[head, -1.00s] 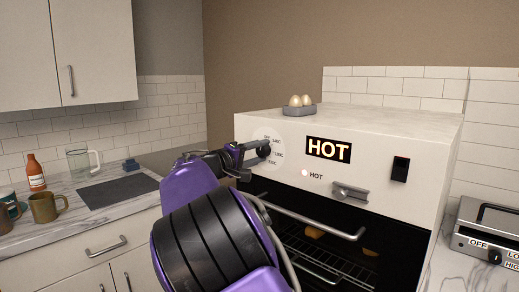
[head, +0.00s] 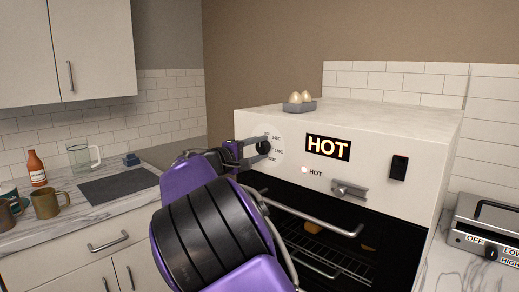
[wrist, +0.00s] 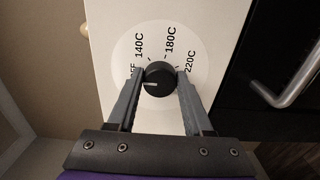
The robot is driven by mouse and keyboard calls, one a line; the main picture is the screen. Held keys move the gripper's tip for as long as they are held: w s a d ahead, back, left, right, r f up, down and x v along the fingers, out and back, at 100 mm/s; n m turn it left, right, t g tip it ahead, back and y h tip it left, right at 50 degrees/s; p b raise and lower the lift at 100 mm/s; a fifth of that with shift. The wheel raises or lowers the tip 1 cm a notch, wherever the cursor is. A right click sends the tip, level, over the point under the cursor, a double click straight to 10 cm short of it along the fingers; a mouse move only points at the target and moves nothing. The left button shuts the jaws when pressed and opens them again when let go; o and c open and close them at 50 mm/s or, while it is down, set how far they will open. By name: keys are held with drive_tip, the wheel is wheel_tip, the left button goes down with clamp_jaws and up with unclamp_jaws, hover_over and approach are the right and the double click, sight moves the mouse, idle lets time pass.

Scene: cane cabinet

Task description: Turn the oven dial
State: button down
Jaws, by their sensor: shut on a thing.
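The oven dial is a round black knob (wrist: 159,78) on a white disc (wrist: 125,52) marked OFF, 140C, 180C and 220C. Its white mark points left in the wrist view, a little below the OFF label. My gripper (wrist: 160,76) is shut on the knob, one grey finger on each side. The left finger partly covers OFF. In the head view my gripper (head: 263,148) reaches the dial at the left of the white oven front (head: 225,125), and the fingers hide part of the disc.
The oven has a lit HOT panel (head: 328,147), a black switch (head: 399,168) and a door handle (head: 312,217) below. An egg holder (head: 299,107) sits on top. A grill appliance (head: 490,235) stands right; mugs and a bottle (head: 37,169) stand left.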

drive_tip(key=shift+c, duration=1.5)
unclamp_jaws()
drive_tip(key=v, duration=1.7)
drive_tip(key=shift+s+a, duration=0.2)
